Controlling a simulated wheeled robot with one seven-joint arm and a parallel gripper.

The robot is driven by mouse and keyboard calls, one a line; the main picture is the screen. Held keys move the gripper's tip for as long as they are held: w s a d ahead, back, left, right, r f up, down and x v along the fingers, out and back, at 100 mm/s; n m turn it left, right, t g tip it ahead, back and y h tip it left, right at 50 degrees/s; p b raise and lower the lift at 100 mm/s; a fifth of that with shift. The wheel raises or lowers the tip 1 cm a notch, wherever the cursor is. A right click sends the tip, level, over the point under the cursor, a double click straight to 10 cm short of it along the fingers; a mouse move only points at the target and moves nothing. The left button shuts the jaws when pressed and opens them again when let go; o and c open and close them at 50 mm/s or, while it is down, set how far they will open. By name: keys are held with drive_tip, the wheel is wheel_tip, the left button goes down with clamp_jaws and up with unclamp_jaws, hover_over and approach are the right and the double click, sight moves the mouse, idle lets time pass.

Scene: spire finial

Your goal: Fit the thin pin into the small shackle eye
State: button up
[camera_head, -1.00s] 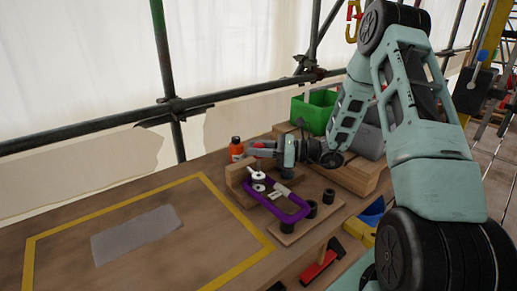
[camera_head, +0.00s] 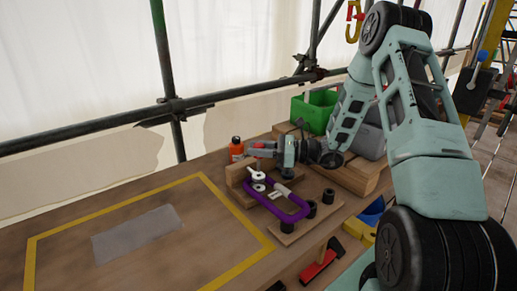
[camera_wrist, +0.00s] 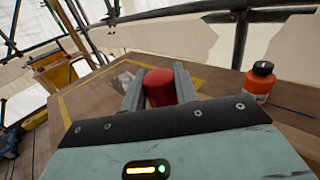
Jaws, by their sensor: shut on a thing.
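My gripper (camera_head: 262,150) reaches left above the wooden fixture on the bench. In the wrist view my gripper (camera_wrist: 159,88) is shut on a red round thing (camera_wrist: 159,86), apparently the head of the thin pin. The pin's shaft cannot be made out in either view. Below my gripper in the head view, a pale metal fitting with rings (camera_head: 257,176) stands at the fixture. Whether it is the small shackle eye, and whether the pin touches it, I cannot tell.
An orange bottle with a black cap (camera_head: 237,151) stands behind my gripper; it shows in the wrist view too (camera_wrist: 259,82). Dark round sockets (camera_head: 328,196) stand right of the loop. A green bin (camera_head: 313,112) is behind. The yellow-taped area holds only a grey sheet (camera_head: 135,232).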

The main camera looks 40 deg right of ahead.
sight(259, 172)
drive_tip(key=shift+f+b, duration=2.15)
drive_tip(key=shift+f, duration=1.25)
drive_tip(key=o, duration=1.1)
drive_tip(key=shift+c, duration=0.2)
drive_tip(key=v, duration=1.2)
drive_tip(key=shift+b, duration=0.45)
